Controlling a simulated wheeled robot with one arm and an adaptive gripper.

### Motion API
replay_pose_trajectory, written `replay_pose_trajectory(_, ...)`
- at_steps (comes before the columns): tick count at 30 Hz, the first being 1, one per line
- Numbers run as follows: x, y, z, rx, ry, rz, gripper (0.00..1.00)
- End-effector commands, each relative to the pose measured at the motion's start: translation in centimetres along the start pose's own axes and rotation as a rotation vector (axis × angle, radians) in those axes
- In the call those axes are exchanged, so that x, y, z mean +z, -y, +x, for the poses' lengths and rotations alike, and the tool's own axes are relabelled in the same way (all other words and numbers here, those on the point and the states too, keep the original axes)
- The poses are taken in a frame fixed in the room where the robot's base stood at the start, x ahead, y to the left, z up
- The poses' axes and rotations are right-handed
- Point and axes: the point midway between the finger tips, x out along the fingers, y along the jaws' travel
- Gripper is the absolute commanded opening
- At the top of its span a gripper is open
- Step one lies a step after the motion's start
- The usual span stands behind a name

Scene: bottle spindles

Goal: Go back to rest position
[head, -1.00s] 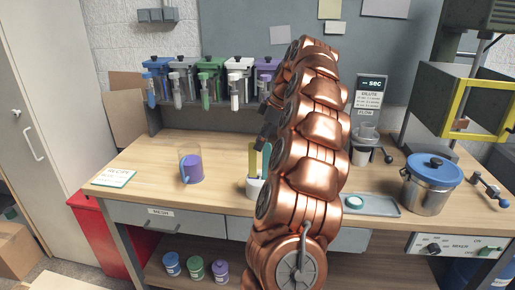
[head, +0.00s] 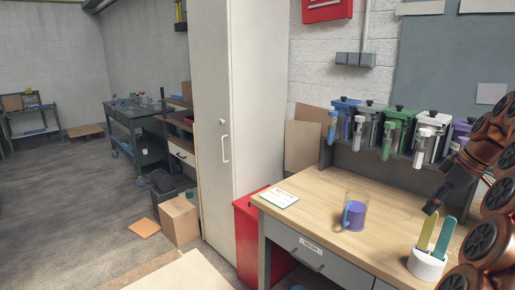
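My copper-coloured arm stands at the right edge of the head view, partly cut off by the frame.
The wooden workbench (head: 318,210) holds a jug of purple liquid (head: 354,214), a card (head: 279,198), and a white cup (head: 426,265) with yellow and teal sticks. Bottle spindles (head: 396,133) line its back. A tall cabinet (head: 212,120) stands left; open floor (head: 70,210) lies beyond.

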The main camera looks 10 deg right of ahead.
Motion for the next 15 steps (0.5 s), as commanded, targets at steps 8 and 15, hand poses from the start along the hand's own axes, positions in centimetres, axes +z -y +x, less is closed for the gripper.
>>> replay_pose_trajectory(8, -6.1, 9.0, 2.5, -0.079, 0.060, 0.045, 0.39)
replay_pose_trajectory(15, -8.3, 17.6, 4.8, -0.111, 0.144, 0.111, 0.39)
